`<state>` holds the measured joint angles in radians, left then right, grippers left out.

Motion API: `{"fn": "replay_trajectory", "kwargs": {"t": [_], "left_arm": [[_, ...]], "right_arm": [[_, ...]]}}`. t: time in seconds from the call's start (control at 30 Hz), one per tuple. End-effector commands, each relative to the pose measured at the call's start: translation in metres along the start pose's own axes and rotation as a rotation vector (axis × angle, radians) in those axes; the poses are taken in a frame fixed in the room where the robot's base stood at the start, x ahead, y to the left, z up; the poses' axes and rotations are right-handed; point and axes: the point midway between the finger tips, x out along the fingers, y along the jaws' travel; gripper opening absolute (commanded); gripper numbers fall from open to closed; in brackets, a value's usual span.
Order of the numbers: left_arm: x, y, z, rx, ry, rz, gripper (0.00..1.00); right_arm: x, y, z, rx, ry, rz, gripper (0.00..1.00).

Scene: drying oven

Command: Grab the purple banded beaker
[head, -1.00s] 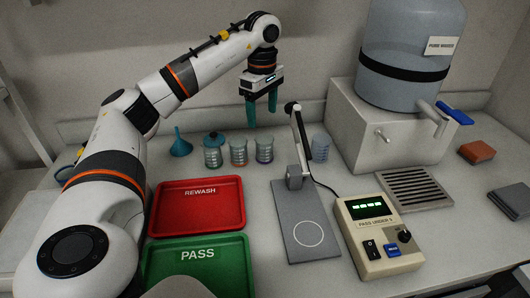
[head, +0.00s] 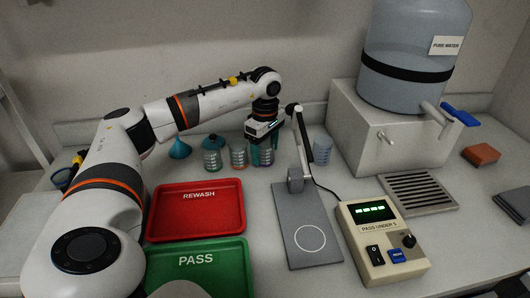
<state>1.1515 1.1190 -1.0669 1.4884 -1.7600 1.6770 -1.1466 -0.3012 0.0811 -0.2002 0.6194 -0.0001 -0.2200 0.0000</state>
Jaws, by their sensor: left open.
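Three small clear beakers stand in a row behind the red tray: a greenish-banded one (head: 212,160), an orange-banded one (head: 239,157), and the purple-banded beaker (head: 265,159) at the right end. My left gripper (head: 265,145) points down at the purple-banded beaker, its teal fingers open and overlapping the beaker's upper part in the head view. The fingers and gripper body hide much of that beaker. I cannot tell whether they touch it. My right gripper is not in view.
The orange-banded beaker stands close on the left. A grey stand with an upright arm (head: 302,145) is close on the right, before a blue-tinted beaker (head: 322,147). A teal funnel (head: 180,149), red tray (head: 196,230), green tray (head: 240,275) and water dispenser (head: 385,125) are around.

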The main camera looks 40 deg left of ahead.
Motion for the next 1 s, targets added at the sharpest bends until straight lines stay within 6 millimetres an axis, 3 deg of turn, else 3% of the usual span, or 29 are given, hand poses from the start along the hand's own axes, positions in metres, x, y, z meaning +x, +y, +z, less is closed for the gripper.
{"fn": "replay_trajectory", "kwargs": {"t": [0.13, 0.37, 0.67, 1.0], "left_arm": [[0.0125, 0.0003, 0.0004, -0.001, 0.000, 0.001, 0.70], [0.0135, 0.0001, 0.0004, -0.001, 0.000, 0.000, 0.70], [0.0131, 0.0001, 0.0004, -0.001, 0.000, -0.001, 0.21], [0.0112, -0.0001, 0.0004, -0.001, 0.001, -0.002, 0.19]], "right_arm": [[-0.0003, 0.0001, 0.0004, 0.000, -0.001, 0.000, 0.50], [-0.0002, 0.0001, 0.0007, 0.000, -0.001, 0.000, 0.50], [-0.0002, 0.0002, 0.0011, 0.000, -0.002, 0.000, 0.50], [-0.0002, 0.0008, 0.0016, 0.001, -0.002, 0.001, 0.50]]}}
